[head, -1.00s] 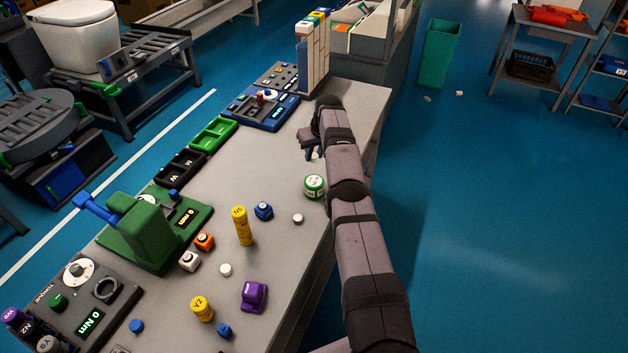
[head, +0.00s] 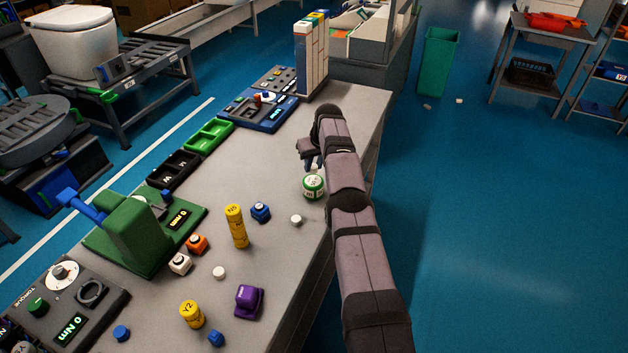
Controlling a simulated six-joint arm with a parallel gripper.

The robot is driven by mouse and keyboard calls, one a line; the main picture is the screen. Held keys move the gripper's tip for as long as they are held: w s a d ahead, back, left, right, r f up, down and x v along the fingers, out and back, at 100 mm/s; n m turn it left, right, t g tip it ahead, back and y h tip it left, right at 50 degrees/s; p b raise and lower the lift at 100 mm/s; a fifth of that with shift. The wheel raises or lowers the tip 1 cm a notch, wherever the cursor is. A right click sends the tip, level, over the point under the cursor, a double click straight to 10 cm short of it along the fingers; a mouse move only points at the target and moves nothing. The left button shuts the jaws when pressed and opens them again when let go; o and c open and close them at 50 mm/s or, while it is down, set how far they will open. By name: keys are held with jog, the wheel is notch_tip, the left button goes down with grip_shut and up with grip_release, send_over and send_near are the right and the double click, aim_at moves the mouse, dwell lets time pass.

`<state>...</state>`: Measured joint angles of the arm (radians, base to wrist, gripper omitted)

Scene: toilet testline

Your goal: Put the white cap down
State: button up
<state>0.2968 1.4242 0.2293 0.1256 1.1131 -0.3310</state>
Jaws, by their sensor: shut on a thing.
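My gripper (head: 311,162) is over the far right part of the grey workbench (head: 262,172), just behind a green and white round item (head: 313,186). It is shut on a small white cap (head: 316,168), mostly hidden by the fingers and the round item. I cannot tell whether the cap touches the bench or the item. Another white cap (head: 296,219) lies on the bench near the right edge, and one more (head: 219,272) lies nearer the front.
Yellow cylinders (head: 236,227), a blue piece (head: 260,211), an orange piece (head: 197,243) and a purple piece (head: 249,300) stand on the bench. A green press (head: 136,235) and trays (head: 209,136) line its left side. The bench's right edge is close to my arm.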

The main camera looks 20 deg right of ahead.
aim_at(315, 171)
notch_tip(315, 171, down, 2)
jog(key=b, duration=0.2)
jog(key=shift+f+b, duration=0.1)
jog(key=shift+b, duration=0.3)
jog(key=shift+f+p, duration=0.35)
jog(key=shift+f, duration=0.65)
jog(key=shift+f, duration=0.15)
jog(key=shift+f, duration=0.15)
jog(key=o, duration=1)
jog(key=shift+r, duration=0.4)
